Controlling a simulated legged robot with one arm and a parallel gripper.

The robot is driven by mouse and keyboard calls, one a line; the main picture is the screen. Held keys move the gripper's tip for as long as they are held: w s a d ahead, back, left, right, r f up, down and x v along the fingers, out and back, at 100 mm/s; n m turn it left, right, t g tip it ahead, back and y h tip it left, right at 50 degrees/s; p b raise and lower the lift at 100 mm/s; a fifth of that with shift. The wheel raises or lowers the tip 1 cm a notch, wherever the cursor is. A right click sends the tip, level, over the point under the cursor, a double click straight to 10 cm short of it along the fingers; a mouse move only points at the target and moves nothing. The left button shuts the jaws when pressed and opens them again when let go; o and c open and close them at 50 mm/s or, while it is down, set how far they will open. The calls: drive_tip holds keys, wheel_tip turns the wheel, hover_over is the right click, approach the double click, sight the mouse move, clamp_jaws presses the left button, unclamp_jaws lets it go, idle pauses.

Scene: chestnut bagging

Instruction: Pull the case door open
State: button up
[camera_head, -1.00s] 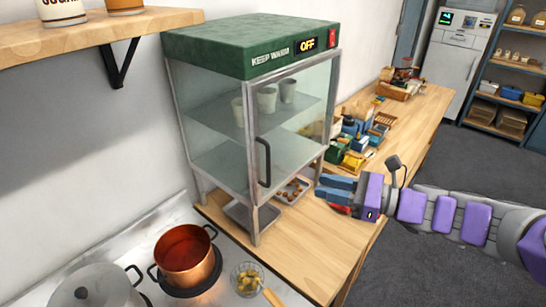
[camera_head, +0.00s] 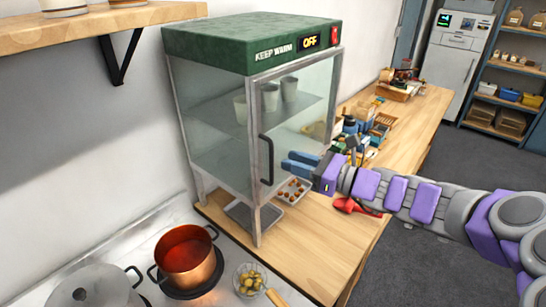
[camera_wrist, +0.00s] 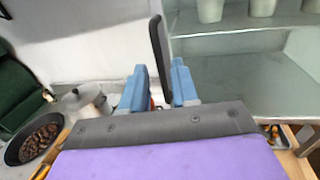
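The warming case has a green top (camera_head: 252,42) marked KEEP WARM and OFF. Its glass door (camera_head: 297,115) faces right and looks shut. The black vertical door handle (camera_head: 266,160) is on the door's left edge; it also shows in the wrist view (camera_wrist: 160,52). My gripper (camera_head: 288,163) is just right of the handle in the head view, its blue fingers pointing at it. In the wrist view my gripper (camera_wrist: 158,88) is open, with the handle showing in the gap between its fingers. I cannot tell whether either finger touches it.
A tray of chestnuts (camera_head: 294,190) sits under the case. A copper pot (camera_head: 188,258) and a lidded pot (camera_head: 95,287) stand on the stove at front left. A red object (camera_head: 352,207) lies on the wooden counter (camera_head: 310,235). Several goods crowd the counter behind my arm.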

hover_over(271, 181)
drive_tip(key=d, duration=0.1)
drive_tip(key=shift+w+a+b, duration=0.35)
drive_tip(key=shift+w+b, duration=0.05)
drive_tip(key=shift+b, duration=0.15)
drive_tip(key=shift+a, duration=0.1)
drive_tip(key=shift+a, duration=0.1)
clamp_jaws()
